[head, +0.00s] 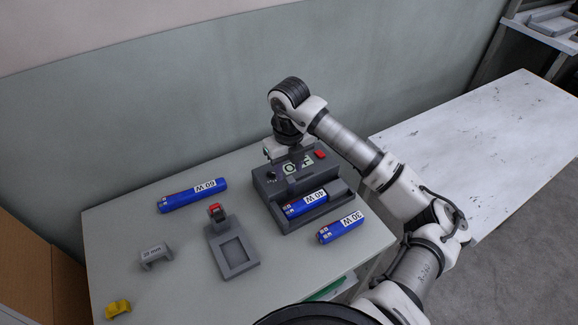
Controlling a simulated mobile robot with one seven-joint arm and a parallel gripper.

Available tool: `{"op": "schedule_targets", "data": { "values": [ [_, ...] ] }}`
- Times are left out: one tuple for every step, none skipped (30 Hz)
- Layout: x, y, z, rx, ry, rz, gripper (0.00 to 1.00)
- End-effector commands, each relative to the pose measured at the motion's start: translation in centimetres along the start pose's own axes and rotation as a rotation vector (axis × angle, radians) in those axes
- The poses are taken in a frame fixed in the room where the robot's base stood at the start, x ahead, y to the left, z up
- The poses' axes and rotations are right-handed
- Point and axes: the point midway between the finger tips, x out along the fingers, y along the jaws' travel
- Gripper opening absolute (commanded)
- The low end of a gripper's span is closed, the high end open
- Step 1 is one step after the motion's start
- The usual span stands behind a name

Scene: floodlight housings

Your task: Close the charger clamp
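The dark grey charger (268,187) stands near the back right of the table, with a red button (320,154), a knob and a light panel with dark marks on its upper face. A blue pack marked 40 W (306,203) lies in its front trough. My gripper (296,164) points down over the charger's upper part, close to the light panel. Its fingers are small and partly hidden, so I cannot tell their opening or whether they touch anything. I cannot make out the clamp's position clearly.
A blue 60 W pack (192,196) lies back left; a blue 30 W pack (341,227) lies right of the charger. A grey stand with a square recess (222,258), a grey marked bracket (157,256) and a yellow piece (118,309) occupy the left. A white table (480,150) stands right.

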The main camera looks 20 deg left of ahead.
Motion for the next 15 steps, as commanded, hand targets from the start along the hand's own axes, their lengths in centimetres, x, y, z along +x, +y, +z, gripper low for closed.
{"op": "schedule_targets", "data": {
  "values": [
    [0.5,0.0,-0.1,0.001,0.002,0.003,0.4],
    [0.7,0.0,0.0,0.001,0.001,0.002,0.4],
    [1.1,0.0,0.0,0.001,0.001,0.002,0.4],
    [1.2,0.0,0.0,0.0,0.001,0.001,0.4],
    [1.4,0.0,0.0,0.0,0.0,0.001,0.4],
    [1.6,0.0,0.0,0.0,0.0,0.0,0.4],
    [1.7,0.0,0.0,-0.001,0.0,0.0,0.4],
    [1.7,0.0,0.0,-0.001,0.0,0.0,0.4],
    [1.8,0.0,0.0,-0.001,0.0,0.0,0.4],
    [1.8,0.0,0.0,-0.001,0.0,0.0,0.4],
    [1.8,0.0,0.0,-0.001,0.0,0.0,0.4],
    [1.8,0.0,0.0,-0.001,0.0,0.0,0.4],
    [1.8,0.0,0.0,-0.001,0.0,0.0,0.4],
    [1.8,0.0,0.0,-0.001,0.0,0.0,0.4],
    [1.8,0.0,0.0,-0.001,0.0,0.0,0.37]
  ]
}}
